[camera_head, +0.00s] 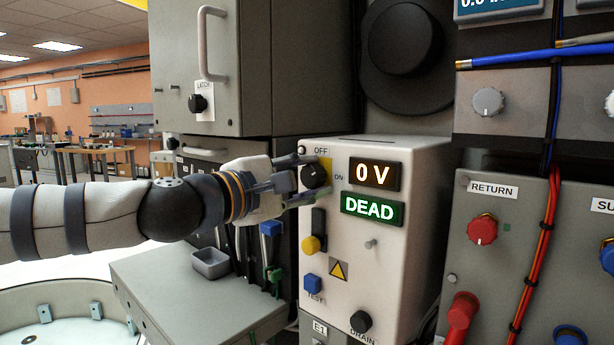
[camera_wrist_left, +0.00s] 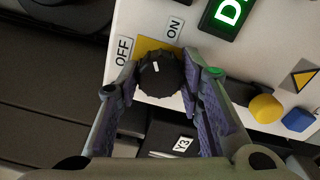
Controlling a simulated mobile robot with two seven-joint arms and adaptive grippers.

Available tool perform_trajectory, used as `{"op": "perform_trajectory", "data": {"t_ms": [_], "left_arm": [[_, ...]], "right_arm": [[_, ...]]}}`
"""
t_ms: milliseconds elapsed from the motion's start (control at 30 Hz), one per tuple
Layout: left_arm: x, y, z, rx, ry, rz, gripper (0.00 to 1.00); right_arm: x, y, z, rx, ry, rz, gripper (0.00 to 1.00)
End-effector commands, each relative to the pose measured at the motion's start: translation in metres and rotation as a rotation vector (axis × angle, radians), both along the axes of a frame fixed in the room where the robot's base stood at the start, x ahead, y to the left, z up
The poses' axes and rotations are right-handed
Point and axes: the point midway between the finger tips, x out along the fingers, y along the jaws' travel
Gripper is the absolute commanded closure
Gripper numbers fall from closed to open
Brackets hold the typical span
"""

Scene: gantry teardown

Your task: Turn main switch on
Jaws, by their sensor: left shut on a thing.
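The main switch is a black round knob (camera_head: 314,175) on a yellow plate, on the front of a white box (camera_head: 375,265). OFF is printed above it and ON to its right. My left gripper (camera_head: 307,178) is shut on the knob, one finger on each side. In the left wrist view the knob (camera_wrist_left: 161,76) sits between the fingertips, with a small white mark on its face. I cannot tell exactly which label the mark points to. Beside it, an amber display (camera_head: 374,174) reads 0 V and a green one (camera_head: 372,208) reads DEAD. My right gripper is not in view.
Below the switch are a yellow knob (camera_head: 311,244), a blue TEST button (camera_head: 313,284) and a black DRAIN knob (camera_head: 361,321). A grey cabinet with a latch (camera_head: 198,103) stands left. A panel with a red RETURN knob (camera_head: 482,229) stands right. A small grey tray (camera_head: 211,263) lies below my arm.

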Motion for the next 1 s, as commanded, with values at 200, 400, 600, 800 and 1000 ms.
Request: {"op": "perform_trajectory", "data": {"t_ms": [200, 400, 600, 800, 1000], "left_arm": [[-0.0001, 0.0, 0.001, 0.147, -0.13, 0.0, 0.94], [-0.0001, 0.0001, 0.0013, 0.264, -0.233, 0.0, 0.94], [0.0, 0.0002, 0.001, 0.348, -0.308, 0.0, 0.94], [0.0, 0.0001, 0.001, 0.401, -0.354, 0.0, 0.94], [0.0, 0.0001, 0.0008, 0.423, -0.374, 0.0, 0.94]], "right_arm": [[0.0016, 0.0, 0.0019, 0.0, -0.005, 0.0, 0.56], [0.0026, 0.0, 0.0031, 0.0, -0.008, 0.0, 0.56], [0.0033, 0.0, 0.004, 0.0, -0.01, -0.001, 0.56], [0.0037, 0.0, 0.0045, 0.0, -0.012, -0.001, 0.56], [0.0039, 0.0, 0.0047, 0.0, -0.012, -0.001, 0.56]]}}
